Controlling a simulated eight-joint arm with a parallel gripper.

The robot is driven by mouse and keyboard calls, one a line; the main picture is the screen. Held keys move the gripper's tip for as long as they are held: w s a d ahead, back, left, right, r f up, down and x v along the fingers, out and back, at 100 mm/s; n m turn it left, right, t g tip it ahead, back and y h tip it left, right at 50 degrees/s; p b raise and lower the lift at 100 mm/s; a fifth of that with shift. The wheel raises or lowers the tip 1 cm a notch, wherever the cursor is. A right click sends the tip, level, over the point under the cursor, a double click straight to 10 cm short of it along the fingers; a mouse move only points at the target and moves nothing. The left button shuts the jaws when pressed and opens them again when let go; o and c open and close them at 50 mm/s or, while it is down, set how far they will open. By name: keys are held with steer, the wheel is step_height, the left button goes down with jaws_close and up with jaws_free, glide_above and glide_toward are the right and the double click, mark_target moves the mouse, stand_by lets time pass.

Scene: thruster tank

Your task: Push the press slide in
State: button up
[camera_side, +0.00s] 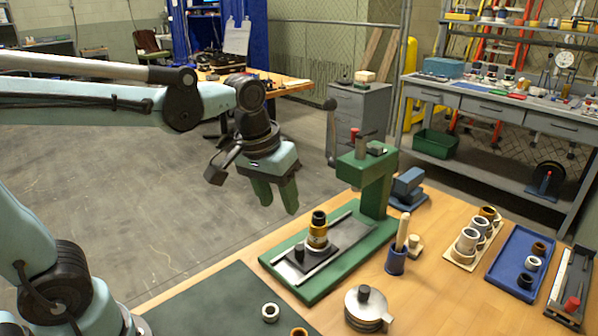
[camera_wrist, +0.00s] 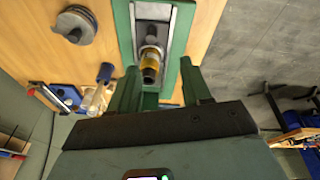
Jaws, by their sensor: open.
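The press slide (camera_side: 313,262) is a dark plate with a small black knob, lying between two light rails on the green press base (camera_side: 277,267). It sits toward the front end of the base, out from under the green press head (camera_side: 367,163). A brass and black cylinder (camera_side: 318,233) stands upright on the slide; it also shows in the wrist view (camera_wrist: 150,60). My gripper (camera_side: 276,208) hangs above and left of the base, apart from the slide. Its two green fingers are spread and empty; they show in the wrist view (camera_wrist: 160,88) on either side of the cylinder.
A round metal pot (camera_side: 367,312) stands in front of the press. A blue cup with a wooden handle (camera_side: 396,262), a cup holder (camera_side: 466,250) and a blue tray (camera_side: 512,262) stand to the right. Rings lie on the dark mat (camera_side: 215,305). The floor left of the table is clear.

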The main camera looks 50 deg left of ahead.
mark_target(300, 247)
steer(key=w+f+g, duration=0.1)
steer(key=f, duration=0.3)
steer(key=w+d+f+n+g, duration=0.1)
steer(key=f, duration=0.3)
steer(key=w+d+f+n, duration=0.1)
steer(key=f, duration=0.3)
steer(key=shift+w+f+g, duration=0.2)
steer(key=shift+w+g, duration=0.1)
steer(key=shift+g, duration=0.1)
jaws_close()
stand_by(0.3)
